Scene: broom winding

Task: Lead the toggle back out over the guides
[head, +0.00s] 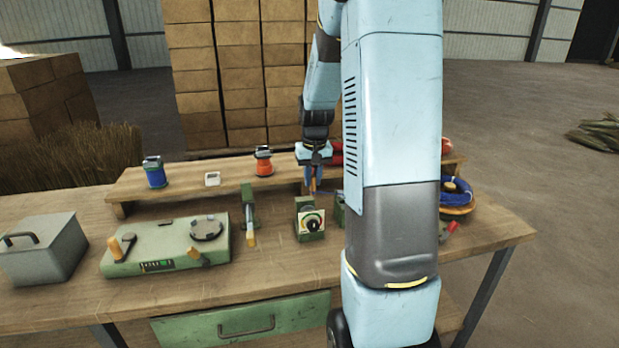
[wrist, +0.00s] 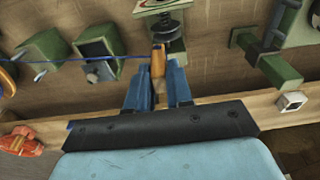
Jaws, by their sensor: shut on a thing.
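My gripper (wrist: 157,82) is shut on the small wooden toggle (wrist: 158,61), which sticks out past the blue fingertips. A thin blue cord (wrist: 128,54) runs left from the toggle across two green guide blocks (wrist: 97,57) (wrist: 44,56) in the wrist view. The toggle is close to the green tensioner with a round knob (wrist: 165,30). In the head view my gripper (head: 313,184) hangs just behind this dial unit (head: 311,222), and my arm hides most of the guides and cord. Whether the cord sits inside the guides is unclear.
A green post with a side arm (head: 249,215) stands left of the dial unit. A raised wooden shelf (head: 220,183) holds a blue spool (head: 154,172), an orange spool (head: 264,160) and a white block (head: 212,179). A green crank base (head: 165,250) and grey box (head: 45,248) are left.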

